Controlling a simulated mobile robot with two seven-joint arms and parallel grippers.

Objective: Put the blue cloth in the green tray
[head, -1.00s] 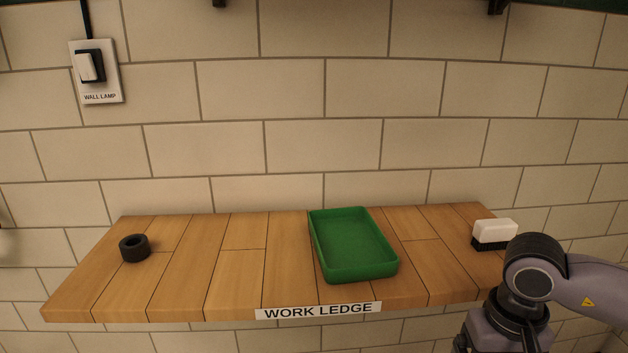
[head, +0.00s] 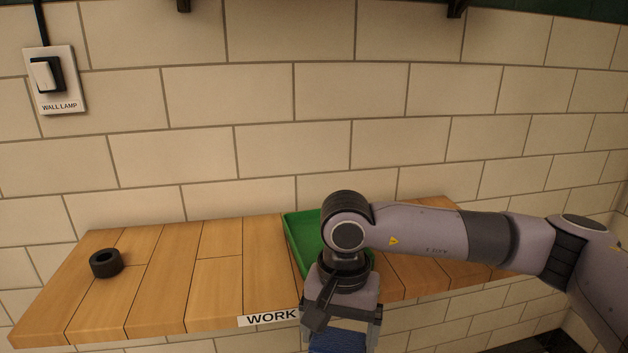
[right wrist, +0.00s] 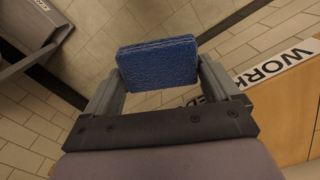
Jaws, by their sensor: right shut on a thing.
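The green tray (head: 298,235) sits on the wooden ledge, and my right arm hides much of it in the head view. My right gripper (head: 342,328) is in front of the ledge's front edge, below the tray in the picture. It is shut on the blue cloth (head: 338,343), which shows as a folded blue square between the fingers in the right wrist view (right wrist: 158,63). In the head view only the top of the cloth shows at the bottom edge. My left gripper is not in view.
The wooden work ledge (head: 215,272) has a clear stretch left of the tray. A black ring (head: 106,263) lies near its left end. A wall lamp switch (head: 47,77) is on the tiled wall. The white-and-black brush is hidden now.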

